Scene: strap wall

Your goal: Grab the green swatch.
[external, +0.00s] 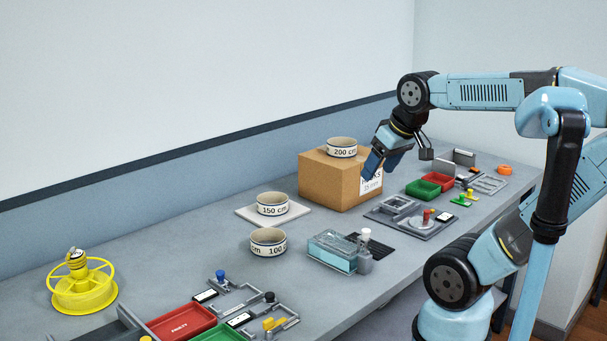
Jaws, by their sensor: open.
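No green piece is plainly marked as the swatch. A small green piece (460,200) lies on the bench at the right, with a yellow bit beside it. A green tray (423,188) sits left of it, and another green tray (219,334) is cut by the bottom edge. My gripper (372,165) is open, tilted down in front of the cardboard box (327,177) in the picture, left of the small green piece and apart from it. The arm partly covers the box. Nothing shows between the fingers, though they are small and dark here.
Labelled rings stand on the box (342,147), on a white plate (272,204) and on the bench (268,242). A grey fixture (409,219), a clear blue box (332,251), red trays (437,179) and a yellow reel (84,287) crowd the bench. The back left is clear.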

